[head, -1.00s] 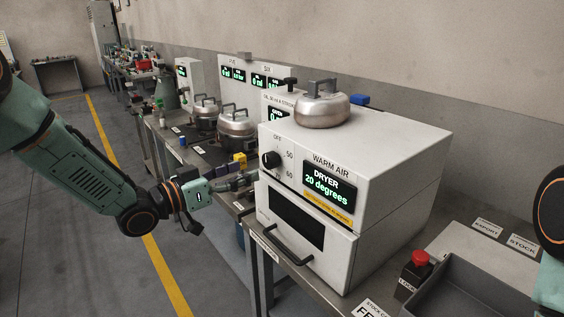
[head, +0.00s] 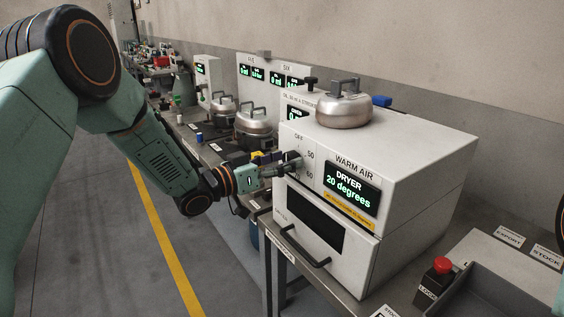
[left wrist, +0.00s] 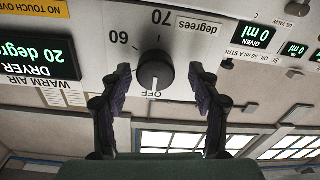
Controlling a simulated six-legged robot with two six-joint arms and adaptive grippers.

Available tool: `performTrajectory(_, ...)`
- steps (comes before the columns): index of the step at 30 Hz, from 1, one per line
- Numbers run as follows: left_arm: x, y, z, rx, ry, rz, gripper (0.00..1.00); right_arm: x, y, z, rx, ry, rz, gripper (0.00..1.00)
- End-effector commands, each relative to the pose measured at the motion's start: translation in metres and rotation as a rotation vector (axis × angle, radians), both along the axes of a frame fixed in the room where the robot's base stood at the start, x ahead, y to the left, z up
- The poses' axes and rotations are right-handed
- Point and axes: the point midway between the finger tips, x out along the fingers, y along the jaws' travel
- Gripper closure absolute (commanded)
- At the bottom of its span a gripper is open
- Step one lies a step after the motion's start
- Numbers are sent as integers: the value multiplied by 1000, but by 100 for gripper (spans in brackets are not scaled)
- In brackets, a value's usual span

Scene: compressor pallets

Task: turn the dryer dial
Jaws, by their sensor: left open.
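The white dryer (head: 408,170) stands on the metal bench, and its display (head: 351,191) reads "20 degrees". In the left wrist view the black dial (left wrist: 155,71) sits between my open fingers, with its white mark toward OFF; the picture is upside down there. My left gripper (head: 284,163) reaches the dryer's front panel at the dial and mostly hides the dial in the head view. In the left wrist view the gripper (left wrist: 157,88) is open, with a finger on each side of the dial and a gap to both. My right gripper is not in view.
A metal pot (head: 344,108) sits on top of the dryer. A dryer door handle (head: 302,248) juts out below. A red button (head: 442,265) and a grey tray (head: 490,292) are at the right. More pots (head: 256,124) stand behind on the bench.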

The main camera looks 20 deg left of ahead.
Motion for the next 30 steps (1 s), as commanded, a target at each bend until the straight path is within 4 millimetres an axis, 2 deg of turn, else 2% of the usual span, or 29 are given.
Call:
performTrajectory(5, 0, 0, 0, 0, 0, -1, 40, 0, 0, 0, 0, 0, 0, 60)
performTrajectory(24, 0, 0, 0, 0, 0, 0, 93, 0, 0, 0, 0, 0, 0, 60)
performTrajectory(30, 0, 0, 0, 13, -11, 0, 93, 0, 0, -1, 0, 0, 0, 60)
